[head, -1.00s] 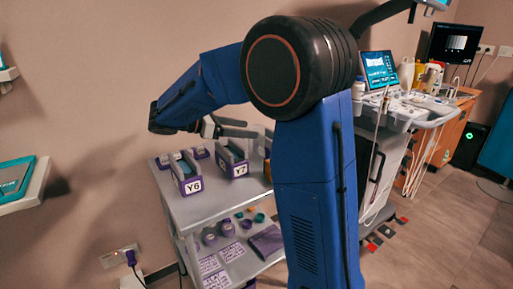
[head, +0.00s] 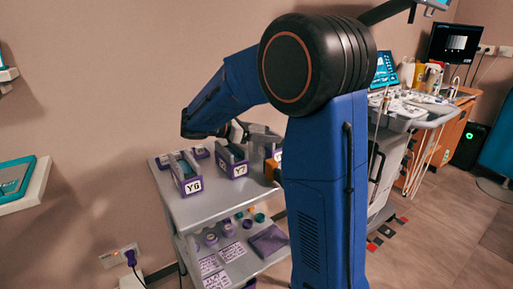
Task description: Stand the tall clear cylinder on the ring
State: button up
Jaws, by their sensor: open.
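My gripper (head: 264,135) is open above the back right of the grey cart's top (head: 215,207), close to the labelled holder Y7 (head: 233,168). Its fingers point right and my own arm partly covers that area. A faint, see-through greyish shape shows under the fingers, but I cannot tell whether it is the tall clear cylinder. No ring can be made out on the cart's top. On the lower shelf is a small teal round piece (head: 260,217); I cannot tell whether it is the ring meant.
Holder YG (head: 187,177) stands left of Y7 on the cart, with smaller labelled blocks behind. An orange piece (head: 271,169) sits right of Y7. The cart's front top is clear.

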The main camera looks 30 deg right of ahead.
jog(key=c, duration=1.7)
